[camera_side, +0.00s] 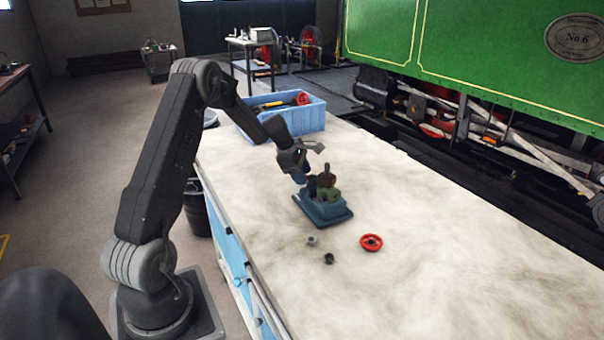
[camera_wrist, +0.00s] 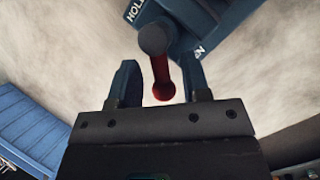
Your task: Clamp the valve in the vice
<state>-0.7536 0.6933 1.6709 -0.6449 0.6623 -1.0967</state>
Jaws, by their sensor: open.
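The blue vice (camera_side: 326,214) stands on the bench, and part of its lettered blue body (camera_wrist: 215,25) shows at the top of the wrist view. A small brownish-olive piece, apparently the valve (camera_side: 328,188), sits upright at the vice's top; whether the jaws touch it is unclear. The vice's red handle bar (camera_wrist: 162,75) with a dark grey end knob (camera_wrist: 153,39) lies between my fingers. My gripper (camera_wrist: 158,78) is open around the bar, a gap showing on each side. In the side view my gripper (camera_side: 304,174) is at the vice's far left end.
A red handwheel (camera_side: 371,242) and two small fittings, one grey (camera_side: 312,241) and one dark (camera_side: 328,259), lie in front of the vice. A blue crate (camera_side: 290,119) with tools stands behind. The bench (camera_side: 440,270) is clear to the right.

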